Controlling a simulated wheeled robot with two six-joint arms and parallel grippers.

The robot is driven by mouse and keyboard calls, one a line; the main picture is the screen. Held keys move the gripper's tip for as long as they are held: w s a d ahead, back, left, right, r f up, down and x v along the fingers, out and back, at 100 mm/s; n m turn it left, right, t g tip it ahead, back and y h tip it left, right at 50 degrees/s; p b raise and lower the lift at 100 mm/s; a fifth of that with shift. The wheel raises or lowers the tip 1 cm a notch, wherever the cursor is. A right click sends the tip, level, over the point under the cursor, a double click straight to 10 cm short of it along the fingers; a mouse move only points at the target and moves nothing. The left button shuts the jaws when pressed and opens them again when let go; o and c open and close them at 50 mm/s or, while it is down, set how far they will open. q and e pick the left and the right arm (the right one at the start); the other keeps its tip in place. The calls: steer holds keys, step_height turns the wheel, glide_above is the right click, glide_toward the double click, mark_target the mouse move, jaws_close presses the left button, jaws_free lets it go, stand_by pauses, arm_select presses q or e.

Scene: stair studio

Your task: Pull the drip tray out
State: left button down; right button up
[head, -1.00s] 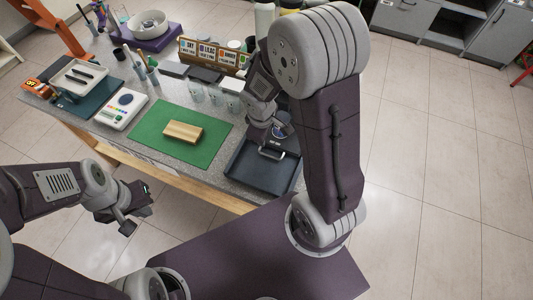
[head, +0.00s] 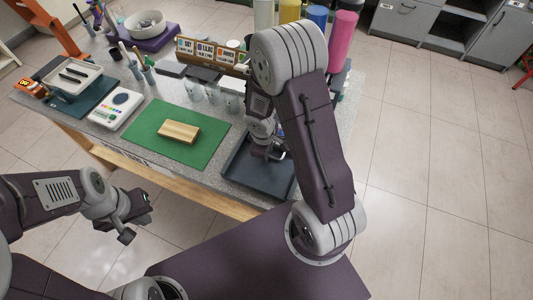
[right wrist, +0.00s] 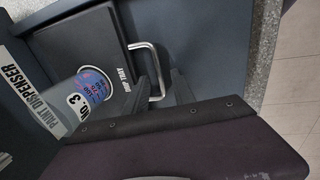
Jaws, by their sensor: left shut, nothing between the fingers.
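The drip tray (right wrist: 105,35) is a dark panel with a white "DRIP TRAY" label, in the right wrist view. A bent silver handle (right wrist: 156,60) stands at its edge. My right gripper (right wrist: 163,80) is at the handle, its two dark fingers apart, one on each side of the bar; I cannot tell whether they touch it. In the head view my right gripper (head: 268,150) is low over the table's right end, and my arm hides most of the drip tray there. My left gripper (head: 131,224) is shut and empty, off the table's front edge.
A shallow dark blue tray (head: 255,180) lies by the table's front edge. A label reading "No. 3" (right wrist: 76,101) and a "PAINT DISPENSER" sign (right wrist: 28,90) are close by. A wooden block (head: 179,132) lies on a green mat (head: 160,148). Coloured cylinders (head: 342,35) stand behind.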

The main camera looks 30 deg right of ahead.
jaws_close()
stand_by(1.4)
